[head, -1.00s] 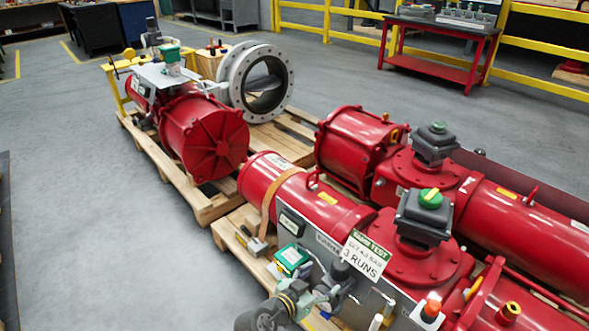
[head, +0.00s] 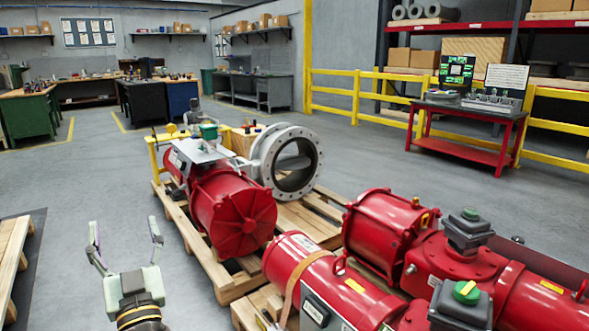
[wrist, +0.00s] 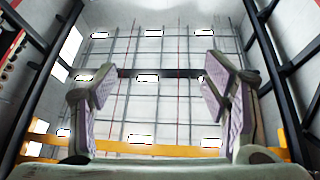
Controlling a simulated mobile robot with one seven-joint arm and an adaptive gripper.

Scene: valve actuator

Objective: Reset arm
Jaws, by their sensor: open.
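My gripper (head: 124,236) stands at the lower left in the head view, pointing up with its two fingers spread. It is open and nothing is between the fingers. In the wrist view my gripper (wrist: 158,90) shows both padded fingers apart, with the ceiling and its lights behind them. It is apart from the red valve actuators. The nearest red cylinder (head: 234,217) is to its right on a pallet.
A wooden pallet (head: 222,278) carries the red actuator and a grey flanged valve (head: 318,160). More red actuators (head: 462,258) fill the lower right. Another pallet (head: 14,255) is at the left edge. Grey floor (head: 85,190) is clear behind my gripper.

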